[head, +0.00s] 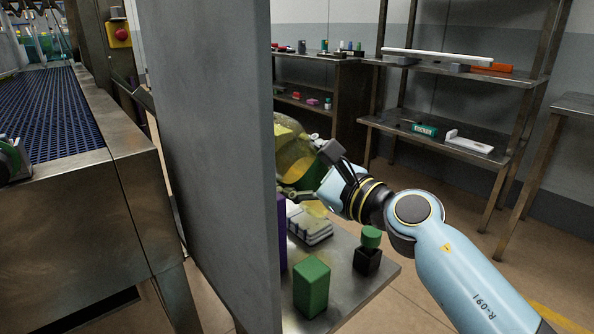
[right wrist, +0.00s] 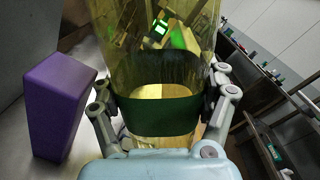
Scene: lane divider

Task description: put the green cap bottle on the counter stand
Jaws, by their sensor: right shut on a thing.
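My right gripper (head: 300,180) is shut on a large see-through yellow bottle (head: 292,150), seen partly behind the grey divider in the head view. In the right wrist view my right gripper (right wrist: 162,105) has one finger on each side of the bottle (right wrist: 160,65), at its dark green band (right wrist: 158,117). I cannot make out a cap on it. The bottle is above a metal counter (head: 350,293), and I cannot tell whether it touches anything below. A small dark square pot with a green top (head: 370,238) stands on the counter.
The tall grey divider (head: 210,150) blocks the counter's left side. A green block (head: 311,287), a purple block (right wrist: 57,105) and a striped stack (head: 309,227) stand near the bottle. Shelves (head: 450,75) are behind; a blue conveyor (head: 50,115) is left. The counter's right front corner is bare.

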